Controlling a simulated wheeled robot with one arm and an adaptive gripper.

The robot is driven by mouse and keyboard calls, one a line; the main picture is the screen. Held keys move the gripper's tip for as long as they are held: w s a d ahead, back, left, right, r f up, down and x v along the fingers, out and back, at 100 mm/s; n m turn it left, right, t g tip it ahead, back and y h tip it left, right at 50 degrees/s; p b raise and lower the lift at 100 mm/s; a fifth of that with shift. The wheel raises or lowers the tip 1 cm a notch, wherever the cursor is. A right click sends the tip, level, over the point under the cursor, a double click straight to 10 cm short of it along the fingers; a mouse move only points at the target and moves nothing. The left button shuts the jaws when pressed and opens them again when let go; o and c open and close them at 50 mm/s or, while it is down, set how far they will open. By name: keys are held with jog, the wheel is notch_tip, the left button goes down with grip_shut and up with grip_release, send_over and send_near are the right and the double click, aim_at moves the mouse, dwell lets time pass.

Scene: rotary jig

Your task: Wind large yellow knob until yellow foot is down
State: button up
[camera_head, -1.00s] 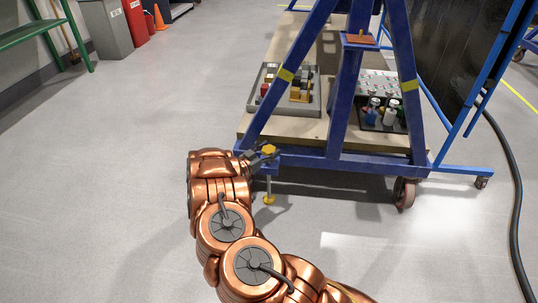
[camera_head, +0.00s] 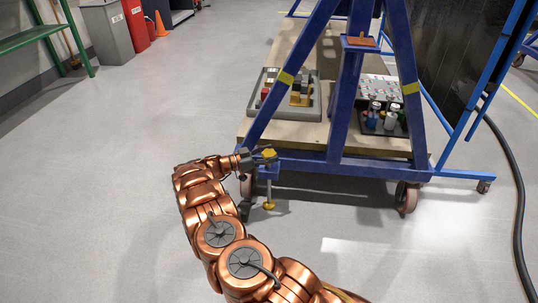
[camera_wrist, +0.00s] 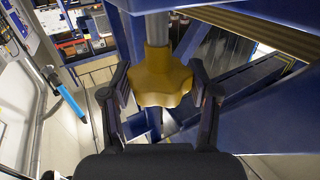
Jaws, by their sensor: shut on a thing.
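The large yellow knob (camera_head: 269,154) sits at the lower left corner of the blue jig frame, on a vertical rod. In the wrist view the lobed yellow knob (camera_wrist: 161,77) is between my two dark fingers, with the grey rod above it. My gripper (camera_head: 259,158) reaches it from the left and is shut on it; the wrist view also shows my gripper (camera_wrist: 161,95). The yellow foot (camera_head: 268,205) is below the knob at the bottom of its rod. I cannot tell whether it touches the floor.
The blue jig frame (camera_head: 340,165) stands on castors, one at the right (camera_head: 407,197) and one close to my wrist (camera_head: 246,185). A grey tray (camera_head: 312,112) lies on its shelf. A black hose (camera_head: 518,210) is at the right. The floor at the left is clear.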

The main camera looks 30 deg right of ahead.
jog(key=shift+r+m+g, duration=0.15)
jog(key=shift+m+g, duration=0.15)
jog(key=shift+g, duration=0.1)
jog(key=o, duration=1.2)
jog(key=v, duration=1.2)
